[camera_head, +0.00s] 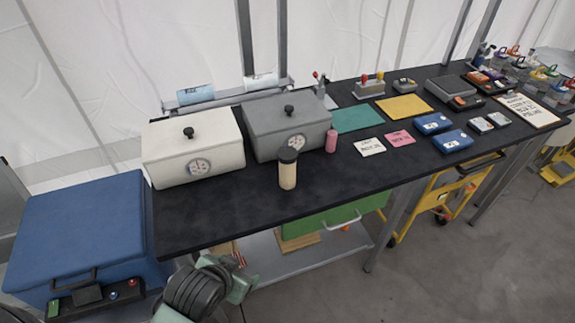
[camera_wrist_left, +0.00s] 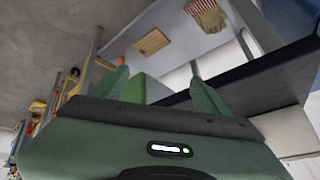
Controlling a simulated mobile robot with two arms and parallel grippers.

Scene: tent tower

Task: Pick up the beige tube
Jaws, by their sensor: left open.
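The beige tube (camera_head: 287,174) stands upright on the black table (camera_head: 225,217), near its front edge. It has a dark cap and stands in front of the grey box. My left gripper (camera_head: 240,278) is low in front of the table, below the tabletop and to the lower left of the tube, well apart from it. In the left wrist view my left gripper (camera_wrist_left: 160,88) shows two green fingers spread apart, with nothing held between them. The tube cannot be made out in that view. My right gripper is not in view.
A white box (camera_head: 193,150) and a grey box (camera_head: 288,122) with knobs and dials stand behind the tube. A pink cylinder (camera_head: 331,141) stands to its right. A blue chest (camera_head: 80,225) is at the left. A lower shelf (camera_head: 285,262) lies under the table.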

